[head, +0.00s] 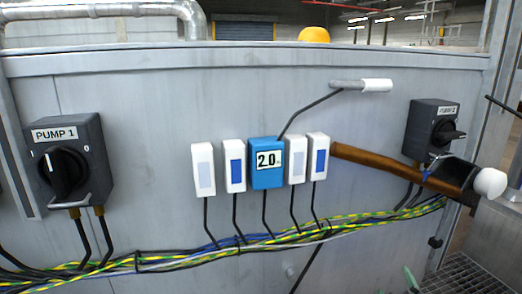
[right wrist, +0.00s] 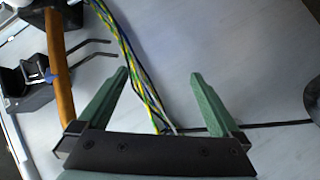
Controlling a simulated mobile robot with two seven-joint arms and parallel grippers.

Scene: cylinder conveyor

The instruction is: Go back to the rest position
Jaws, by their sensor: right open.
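My right gripper (right wrist: 159,74) is open in the right wrist view, with its two green fingers spread apart and nothing between them. Yellow-green and dark cables (right wrist: 128,45) run along the grey panel beyond the fingers. In the head view only a small green fingertip (head: 411,279) shows at the bottom right edge, below the panel's cables. My left gripper is not in view.
The grey panel (head: 130,90) carries a PUMP 1 switch (head: 68,165), a second black switch (head: 433,128), white boxes around a blue 2.0 display (head: 266,163), a white-ended lever (head: 375,86) and a copper-brown pipe (head: 390,166). A metal grating (head: 462,272) lies at lower right.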

